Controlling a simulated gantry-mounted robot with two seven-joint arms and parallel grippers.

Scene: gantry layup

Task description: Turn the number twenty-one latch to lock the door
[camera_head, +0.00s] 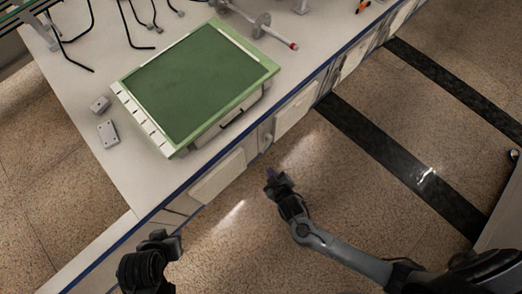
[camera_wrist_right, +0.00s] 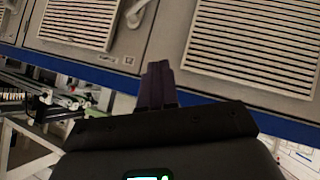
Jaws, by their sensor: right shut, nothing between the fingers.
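A silver latch (camera_wrist_right: 138,13) shows at the top of the right wrist view, on the grey cabinet front between two louvred doors. A small dark marking (camera_wrist_right: 129,60) sits below it, too small to read surely. In the head view the latch area (camera_head: 268,139) is a tiny pale spot on the bench front. My right gripper (camera_head: 271,174) is shut and empty, in front of the cabinet and apart from it. Its purple fingers (camera_wrist_right: 158,70) show together in the wrist view, apart from the latch. My left gripper (camera_head: 165,238) is at lower left; its jaw opening is unclear.
Louvred vents (camera_wrist_right: 85,20) and (camera_wrist_right: 255,40) flank the latch. A blue edge (camera_wrist_right: 110,78) runs along the bench. A green-topped tray (camera_head: 200,85), small grey blocks (camera_head: 107,133) and black bent rods (camera_head: 75,40) are on the bench. The floor (camera_head: 225,235) in front is clear.

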